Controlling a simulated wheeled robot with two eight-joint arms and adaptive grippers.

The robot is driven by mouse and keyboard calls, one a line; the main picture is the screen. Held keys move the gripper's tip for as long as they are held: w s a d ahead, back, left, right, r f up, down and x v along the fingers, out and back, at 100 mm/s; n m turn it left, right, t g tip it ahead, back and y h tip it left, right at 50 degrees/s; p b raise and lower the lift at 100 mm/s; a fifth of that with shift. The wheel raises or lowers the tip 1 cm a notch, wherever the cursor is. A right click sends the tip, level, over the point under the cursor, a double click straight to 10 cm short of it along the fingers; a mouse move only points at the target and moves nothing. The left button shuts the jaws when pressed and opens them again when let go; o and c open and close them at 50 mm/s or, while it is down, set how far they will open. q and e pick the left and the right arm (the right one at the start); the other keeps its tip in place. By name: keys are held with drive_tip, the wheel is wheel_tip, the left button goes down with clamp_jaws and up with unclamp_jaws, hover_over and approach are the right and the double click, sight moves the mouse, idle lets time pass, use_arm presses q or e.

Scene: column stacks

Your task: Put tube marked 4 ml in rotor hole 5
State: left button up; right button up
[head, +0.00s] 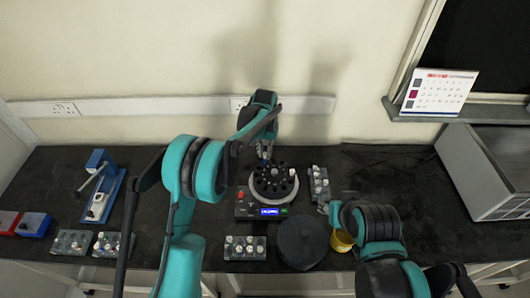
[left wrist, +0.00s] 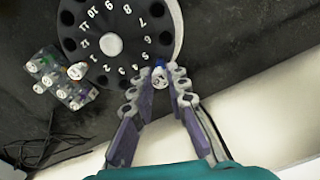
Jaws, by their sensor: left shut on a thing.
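The black rotor (head: 272,180) sits in the centrifuge at mid-bench; in the left wrist view its numbered face (left wrist: 112,44) shows holes around a pale hub. My left gripper (left wrist: 158,82) is shut on a small tube (left wrist: 159,76) with a blue part at its tip, at the rotor's edge near numerals 4 and 5. I cannot read the tube's marking, nor tell whether its end is inside a hole. In the head view my left gripper (head: 265,152) is at the rotor's far side. My right gripper (head: 326,206) is right of the centrifuge; its fingers are unclear.
A tube rack (head: 318,184) stands right of the centrifuge and another rack (head: 245,248) in front. A dark round lid (head: 302,243) and a yellow container (head: 341,241) are at the front. A blue device (head: 101,186) and more racks are at the left. A grey box is far right.

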use_arm(q)
drive_tip(key=shift+f, duration=0.25)
idle(0.3)
drive_tip(key=shift+f+b, duration=0.95)
drive_tip(key=shift+f, duration=0.2)
drive_tip(key=o, duration=1.1)
drive_tip(key=shift+r, duration=0.1)
drive_tip(key=shift+r+p, duration=1.65)
drive_tip(key=shift+r, duration=1.3)
